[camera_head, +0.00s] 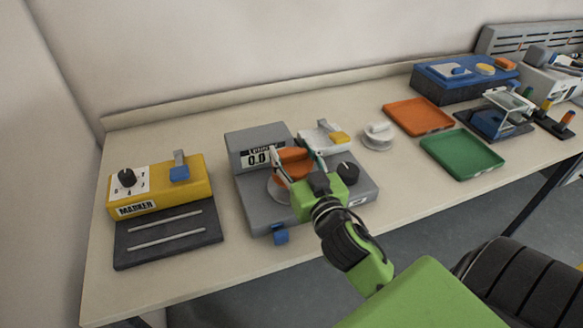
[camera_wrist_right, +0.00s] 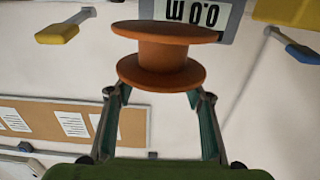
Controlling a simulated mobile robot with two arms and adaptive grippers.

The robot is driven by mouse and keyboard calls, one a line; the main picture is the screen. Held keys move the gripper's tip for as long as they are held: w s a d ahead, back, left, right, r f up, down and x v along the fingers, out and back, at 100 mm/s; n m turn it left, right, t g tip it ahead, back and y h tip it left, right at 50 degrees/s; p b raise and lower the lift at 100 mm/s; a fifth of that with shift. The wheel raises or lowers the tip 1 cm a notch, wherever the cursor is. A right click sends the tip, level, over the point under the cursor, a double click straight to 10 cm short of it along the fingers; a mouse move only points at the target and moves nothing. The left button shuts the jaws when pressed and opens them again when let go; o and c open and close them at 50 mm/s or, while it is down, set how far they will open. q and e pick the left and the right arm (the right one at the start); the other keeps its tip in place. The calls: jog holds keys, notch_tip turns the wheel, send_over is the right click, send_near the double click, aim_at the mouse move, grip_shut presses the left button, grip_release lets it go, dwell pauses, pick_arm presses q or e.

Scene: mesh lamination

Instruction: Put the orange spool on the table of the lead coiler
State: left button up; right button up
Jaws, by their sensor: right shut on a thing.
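The orange spool (camera_head: 293,157) is over the grey lead coiler (camera_head: 362,190), which has a display reading 0.0. My right gripper (camera_head: 296,172) is shut on it, and the fingers come from its two sides. In the right wrist view the spool (camera_wrist_right: 166,52) sits between the fingertips (camera_wrist_right: 160,95), with its flanges and core in sight. The coiler's round table (camera_head: 276,190) shows partly below the spool. The gripper hides the rest, so I cannot tell whether the spool touches it. My left gripper is not in view.
A yellow marker machine (camera_head: 190,188) with a dark plate stands to the left. A white spool (camera_head: 378,137) stands right of the coiler. An orange tray (camera_head: 417,115) and a green tray (camera_head: 460,153) lie further right, near a blue box (camera_head: 440,85). The front left table strip is clear.

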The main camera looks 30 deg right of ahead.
aim_at(291, 164)
jog(key=shift+w+f, duration=0.2)
jog(key=shift+f, duration=0.05)
jog(key=shift+w+d+f, duration=0.1)
jog(key=shift+w+f, duration=0.05)
jog(key=shift+f, duration=0.75)
jog(key=shift+w+f, duration=0.1)
jog(key=shift+f, duration=0.8)
jog(key=shift+b, duration=0.3)
jog(key=shift+f, duration=0.2)
jog(key=o, duration=1.1)
jog(key=shift+o, duration=0.2)
